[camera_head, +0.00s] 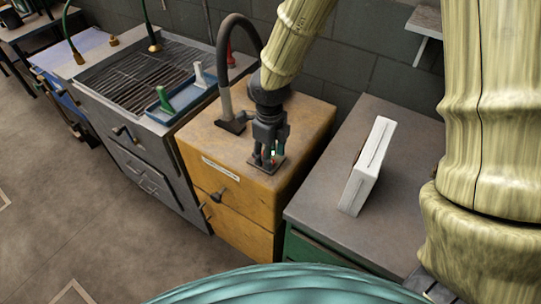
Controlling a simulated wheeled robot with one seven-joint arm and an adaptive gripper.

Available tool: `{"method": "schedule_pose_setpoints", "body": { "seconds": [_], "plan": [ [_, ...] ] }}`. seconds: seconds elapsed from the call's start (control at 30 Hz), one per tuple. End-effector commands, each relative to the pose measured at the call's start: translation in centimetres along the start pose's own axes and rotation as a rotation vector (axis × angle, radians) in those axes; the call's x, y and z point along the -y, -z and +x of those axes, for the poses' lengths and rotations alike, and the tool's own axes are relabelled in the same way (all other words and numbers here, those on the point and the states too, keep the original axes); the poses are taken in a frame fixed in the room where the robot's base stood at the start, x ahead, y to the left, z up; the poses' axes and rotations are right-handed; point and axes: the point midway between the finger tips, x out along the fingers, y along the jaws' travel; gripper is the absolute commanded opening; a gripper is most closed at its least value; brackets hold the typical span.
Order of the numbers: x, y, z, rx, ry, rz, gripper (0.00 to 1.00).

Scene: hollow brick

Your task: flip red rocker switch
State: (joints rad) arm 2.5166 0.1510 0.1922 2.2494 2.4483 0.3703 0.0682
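My gripper (266,160) points down over the top of the yellow cabinet (232,218). Its fingertips are at or just above a small dark square plate (281,165). A tiny bit of red shows beside the fingers, and a small bright green and white spot shows on or by the gripper. The red rocker switch cannot be made out clearly, as the fingers cover most of the plate. I cannot tell whether the fingers touch it or how far apart they are.
A dark curved hose (226,98) rises from the cabinet top behind the gripper. To the right, a white box (368,166) stands on a grey-topped cabinet (401,140). To the left are a grated unit (140,76) and a blue tray (180,105) with green and white items.

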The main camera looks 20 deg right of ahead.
Motion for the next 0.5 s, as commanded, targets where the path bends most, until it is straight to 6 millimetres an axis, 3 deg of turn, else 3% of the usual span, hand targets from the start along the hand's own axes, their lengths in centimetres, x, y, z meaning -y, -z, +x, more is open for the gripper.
{"method": "schedule_pose_setpoints", "body": {
  "seconds": [0.2,0.5],
  "plan": [
    [0.0,0.0,1.5,-0.001,0.0,-0.001,0.48],
    [0.0,0.0,1.8,0.0,0.0,-0.001,0.48]
  ]
}}
